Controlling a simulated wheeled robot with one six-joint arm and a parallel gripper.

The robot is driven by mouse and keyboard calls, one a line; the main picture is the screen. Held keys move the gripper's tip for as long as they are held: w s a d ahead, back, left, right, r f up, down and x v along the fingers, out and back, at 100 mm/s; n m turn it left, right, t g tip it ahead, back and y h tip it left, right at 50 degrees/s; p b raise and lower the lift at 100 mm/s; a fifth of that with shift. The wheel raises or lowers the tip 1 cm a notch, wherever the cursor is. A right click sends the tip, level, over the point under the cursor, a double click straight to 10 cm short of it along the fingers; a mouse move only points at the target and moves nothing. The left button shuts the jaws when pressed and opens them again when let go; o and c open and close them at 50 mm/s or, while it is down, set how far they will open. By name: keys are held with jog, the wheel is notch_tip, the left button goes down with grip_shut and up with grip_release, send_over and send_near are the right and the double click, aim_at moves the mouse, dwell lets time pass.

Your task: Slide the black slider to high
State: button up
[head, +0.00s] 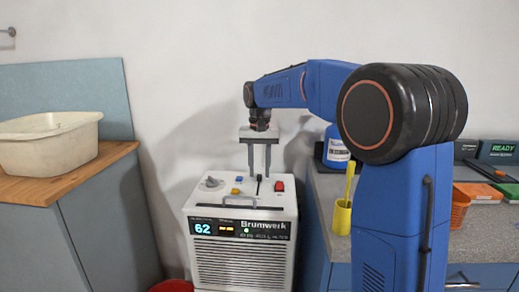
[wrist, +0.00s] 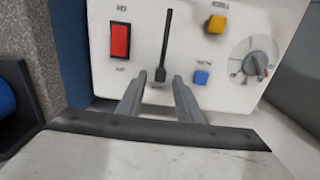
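The black slider knob (wrist: 160,74) sits at the lower end of its dark slot (wrist: 167,40) in the wrist view, the end away from the front display. In the head view the slider (head: 258,184) shows small and dark on top of the white Brunwerk unit (head: 240,262). My gripper (head: 259,174) points down over the unit's top. In the wrist view its two fingers (wrist: 158,88) are apart, with the knob between or just beyond their tips. Contact cannot be told. The small labels by the slot are unreadable.
A red rocker switch (wrist: 120,41), a yellow button (wrist: 216,24), a blue button (wrist: 201,77) and a grey dial (wrist: 251,66) surround the slider. The unit's front display (head: 203,228) reads 62. A counter (head: 320,195) stands right, a cabinet with a tub (head: 48,142) left.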

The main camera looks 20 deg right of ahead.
notch_tip(320, 180, up, 17)
jog(key=shift+f, duration=0.15)
dwell(0.7)
